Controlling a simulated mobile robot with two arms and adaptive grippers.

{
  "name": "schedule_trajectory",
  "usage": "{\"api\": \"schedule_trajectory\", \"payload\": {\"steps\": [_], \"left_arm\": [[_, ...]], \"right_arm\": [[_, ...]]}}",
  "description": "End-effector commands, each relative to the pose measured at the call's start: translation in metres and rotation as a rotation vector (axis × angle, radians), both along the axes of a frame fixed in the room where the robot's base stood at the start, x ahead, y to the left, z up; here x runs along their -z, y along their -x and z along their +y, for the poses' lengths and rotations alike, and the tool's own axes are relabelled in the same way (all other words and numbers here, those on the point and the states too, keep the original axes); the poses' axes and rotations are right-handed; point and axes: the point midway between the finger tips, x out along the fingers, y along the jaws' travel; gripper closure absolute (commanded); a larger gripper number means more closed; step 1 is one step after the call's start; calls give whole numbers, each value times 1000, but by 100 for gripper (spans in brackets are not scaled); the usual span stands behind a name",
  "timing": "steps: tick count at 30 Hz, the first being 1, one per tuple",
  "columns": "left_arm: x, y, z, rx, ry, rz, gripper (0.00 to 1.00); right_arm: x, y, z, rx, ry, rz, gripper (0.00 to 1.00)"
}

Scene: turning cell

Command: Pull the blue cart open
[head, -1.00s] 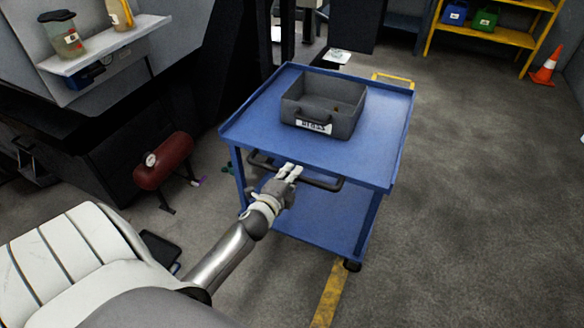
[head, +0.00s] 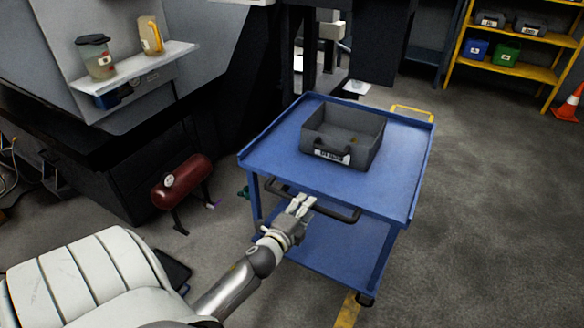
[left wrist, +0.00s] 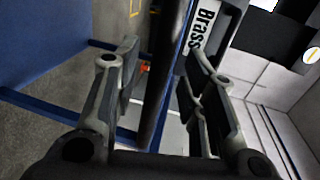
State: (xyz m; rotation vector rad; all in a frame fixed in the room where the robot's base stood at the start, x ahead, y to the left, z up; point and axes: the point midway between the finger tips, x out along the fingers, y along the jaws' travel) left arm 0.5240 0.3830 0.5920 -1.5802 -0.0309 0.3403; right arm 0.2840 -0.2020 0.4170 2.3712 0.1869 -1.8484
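The blue cart (head: 410,165) stands upright on the floor in the middle of the head view, with a top tray and a lower shelf. Its dark bar handle (head: 336,212) runs along the near side, and it also shows in the left wrist view (left wrist: 163,75). My left gripper (head: 301,204) is at the handle's left-middle part. In the left wrist view my left gripper (left wrist: 160,82) has its fingers apart, one on each side of the bar, with gaps visible. My right gripper is not in view.
A grey bin (head: 341,160) with a label sits on the cart top. A dark machine (head: 95,165) and a red tank (head: 182,182) are left of the cart. A yellow shelf (head: 520,70) and an orange cone (head: 570,103) are behind. Floor to the right is clear.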

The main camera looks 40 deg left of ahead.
Motion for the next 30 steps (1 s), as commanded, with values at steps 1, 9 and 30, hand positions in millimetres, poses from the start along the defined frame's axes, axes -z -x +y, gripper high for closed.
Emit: {"api": "schedule_trajectory", "payload": {"steps": [1,9,30], "left_arm": [[0,11,-3,0,2,3,61],[-11,60,-15,0,3,2,61],[-18,88,-21,0,0,0,61]], "right_arm": [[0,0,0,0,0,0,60],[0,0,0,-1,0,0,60],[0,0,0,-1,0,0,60]]}}
